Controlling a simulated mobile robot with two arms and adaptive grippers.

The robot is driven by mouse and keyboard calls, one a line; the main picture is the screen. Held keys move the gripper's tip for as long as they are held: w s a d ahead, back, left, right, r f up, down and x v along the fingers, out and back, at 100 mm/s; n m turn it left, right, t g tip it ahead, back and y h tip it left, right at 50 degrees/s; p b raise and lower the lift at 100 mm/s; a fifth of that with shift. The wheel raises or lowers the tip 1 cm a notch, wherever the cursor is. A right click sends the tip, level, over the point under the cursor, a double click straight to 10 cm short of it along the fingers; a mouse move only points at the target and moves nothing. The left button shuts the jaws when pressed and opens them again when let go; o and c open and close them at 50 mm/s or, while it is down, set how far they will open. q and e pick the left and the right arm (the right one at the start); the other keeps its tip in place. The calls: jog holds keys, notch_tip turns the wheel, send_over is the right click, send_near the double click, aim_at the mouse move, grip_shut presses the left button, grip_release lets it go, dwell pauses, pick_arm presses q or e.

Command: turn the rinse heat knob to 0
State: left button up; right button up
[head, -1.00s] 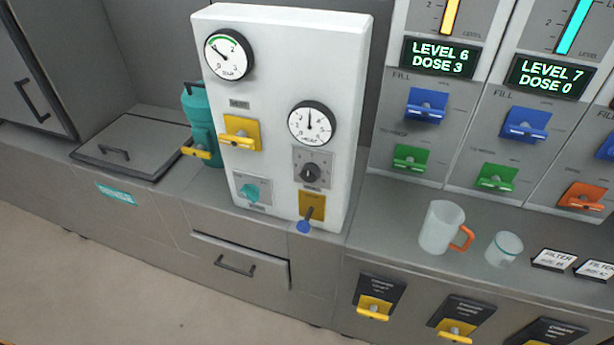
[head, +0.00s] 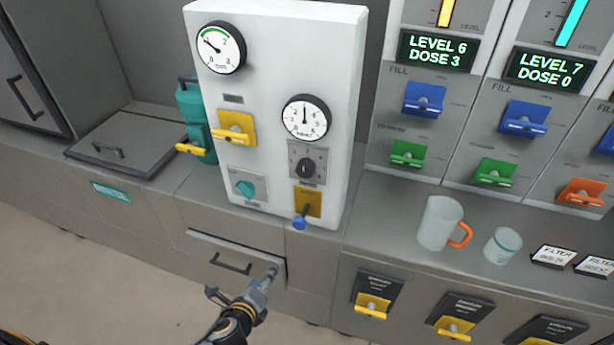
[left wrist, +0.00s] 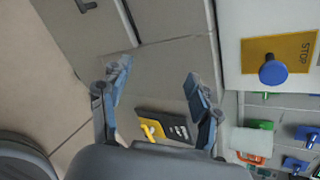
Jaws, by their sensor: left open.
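The white panel box (head: 345,95) carries a black knob (head: 306,168) on a grey plate below the right dial and a teal knob (head: 245,188) at its lower left. The knob labels are too small to read, so I cannot tell which is the rinse heat knob. My left gripper (head: 241,284) is open and empty, below the panel and in front of the drawer. In the left wrist view its two fingers (left wrist: 157,75) are spread apart, with neither knob visible. My right gripper is not in view.
A blue-tipped lever (head: 300,223) sticks out from a yellow plate at the panel's bottom; the left wrist view shows that plate (left wrist: 293,50) marked STOP. A yellow lever (head: 236,128) sits higher. A mug (head: 437,224) and a cup (head: 502,246) stand on the right counter.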

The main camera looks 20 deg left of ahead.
pick_arm(q)
jog(key=w+d+r+m+t+h, duration=0.1)
jog(key=d+r+m+t, duration=0.15)
jog(key=r, duration=0.45)
jog(key=w+d+r+m+t, duration=0.1)
jog(key=r+m, duration=0.2)
jog(key=r, duration=0.5)
jog(key=m+t, duration=0.3)
send_near(303, 172)
jog(key=shift+g+h, duration=0.25)
jog(key=shift+h, duration=0.15)
jog(key=w+p, duration=0.3)
jog(key=w, duration=0.5)
jog(key=shift+w+r, duration=0.15)
jog(key=shift+w, duration=0.25)
jog(key=c, duration=1.2)
